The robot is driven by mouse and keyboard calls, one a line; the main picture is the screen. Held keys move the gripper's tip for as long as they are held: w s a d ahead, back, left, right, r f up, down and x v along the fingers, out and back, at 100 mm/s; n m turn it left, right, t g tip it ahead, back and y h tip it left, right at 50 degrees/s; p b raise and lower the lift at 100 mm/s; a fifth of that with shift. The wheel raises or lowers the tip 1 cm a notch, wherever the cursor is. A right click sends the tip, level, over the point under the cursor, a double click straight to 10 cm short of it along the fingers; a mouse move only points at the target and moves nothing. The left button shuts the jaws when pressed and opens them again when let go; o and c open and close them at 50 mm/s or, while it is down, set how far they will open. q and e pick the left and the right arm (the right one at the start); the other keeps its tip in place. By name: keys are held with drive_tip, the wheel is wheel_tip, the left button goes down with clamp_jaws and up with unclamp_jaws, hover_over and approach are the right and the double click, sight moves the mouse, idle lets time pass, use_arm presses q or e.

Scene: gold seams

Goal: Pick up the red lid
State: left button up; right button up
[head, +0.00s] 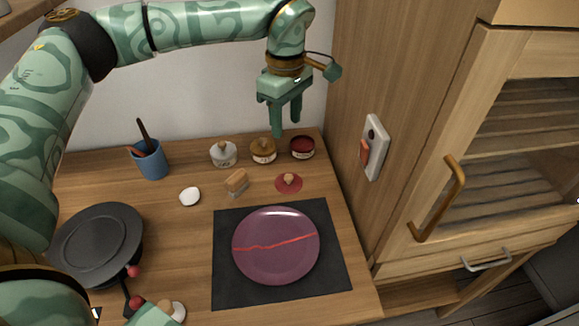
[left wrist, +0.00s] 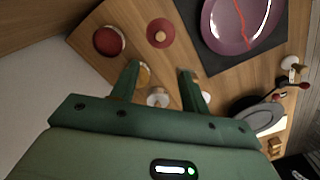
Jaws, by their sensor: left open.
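The red lid (head: 284,188), a flat disc with a light wooden knob, lies on the table behind the dark mat. It also shows in the left wrist view (left wrist: 160,38), beyond the fingertips. An uncovered jar with red contents (head: 302,148) stands behind it and shows in the left wrist view too (left wrist: 108,41). My left gripper (head: 287,126) is open and empty, pointing down above the jars, apart from the lid. Its two fingers (left wrist: 160,72) are spread in the left wrist view.
A purple plate (head: 275,262) with a red seam lies on the dark mat (head: 330,280). Lidded ochre (head: 263,151) and white (head: 223,154) jars stand left of the red jar. A cabinet wall (head: 370,80) bounds the right.

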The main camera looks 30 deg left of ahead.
use_arm(q)
drive_tip(key=b, duration=0.3)
hover_over(289, 176)
drive_tip(key=f, duration=1)
drive_tip(key=shift+a+f, duration=0.15)
drive_tip(key=shift+a, duration=0.1)
drive_tip(key=f+b, duration=0.1)
drive_tip(key=f, duration=0.3)
drive_tip(key=f+b, duration=0.1)
drive_tip(key=f, duration=0.1)
drive_tip(key=shift+d+b, duration=0.25)
drive_tip(key=shift+b, duration=0.1)
drive_tip(key=shift+r, duration=0.1)
use_arm(e)
drive_tip(key=shift+g, duration=0.3)
drive_tip(key=f, duration=0.1)
drive_tip(key=s+f, duration=0.1)
drive_tip(key=f, duration=0.1)
drive_tip(key=s+f, duration=0.1)
drive_tip(key=f, duration=0.1)
drive_tip(key=shift+s+d+f, duration=0.1)
drive_tip(key=shift+s+d, duration=0.05)
drive_tip(key=shift+d, duration=0.05)
use_arm(q)
clamp_jaws()
